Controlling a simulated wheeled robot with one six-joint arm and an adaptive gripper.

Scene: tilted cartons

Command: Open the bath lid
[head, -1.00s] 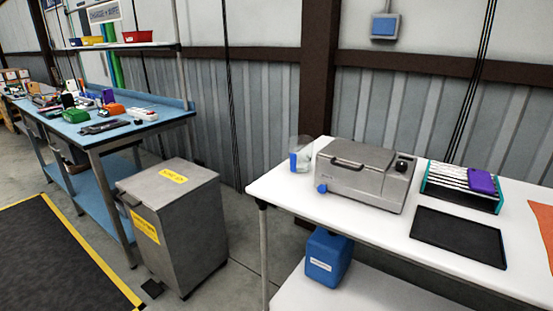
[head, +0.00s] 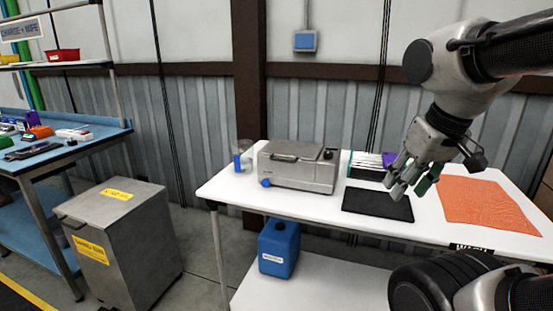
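The bath (head: 298,172) is a grey metal box on the white table, with a blue knob at its lower left front and a dark knob on its top right. Its lid (head: 294,152) is shut, with a dark handle (head: 284,158) along the front of the top. My gripper (head: 408,184) is to the right of the bath, above the black mat's right side and apart from the bath. Its fingers point down and left. They look spread with nothing between them, though they are small in view.
A black mat (head: 376,204) lies right of the bath, with a rack (head: 366,164) behind it. An orange cloth (head: 488,206) lies at right. A clear jar (head: 244,158) stands left of the bath. A blue jug (head: 279,248) is on the lower shelf. A metal bin (head: 125,240) stands at left.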

